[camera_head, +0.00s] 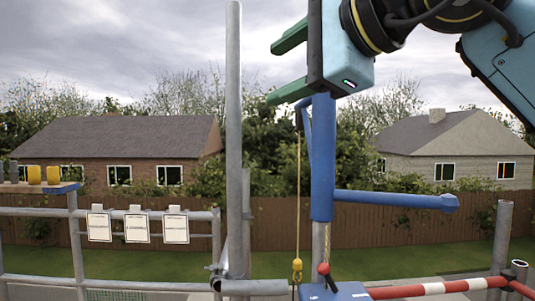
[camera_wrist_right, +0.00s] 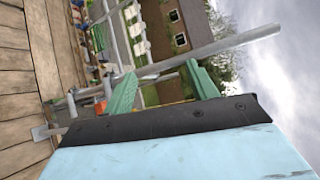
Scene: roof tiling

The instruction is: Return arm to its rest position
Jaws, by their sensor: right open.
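My right gripper (camera_head: 273,74) is high in the upper middle of the head view, on my light-blue arm coming from the upper right. Its two green fingers point left, spread well apart, with nothing seen between them. In the right wrist view the open fingers (camera_wrist_right: 160,68) also show, with a grey pole (camera_wrist_right: 225,44) crossing beyond them. In the head view the tall grey pole (camera_head: 235,130) stands just left of the fingertips. My left gripper is in neither view.
A blue hoist post (camera_head: 322,160) with a side handle (camera_head: 395,199) stands directly below my right gripper. Its yellow rope (camera_head: 298,190) hangs beside it. Rails with white tags (camera_head: 137,228) and a blue shelf with yellow cups (camera_head: 34,175) are at left. A red-white bar (camera_head: 435,289) is lower right.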

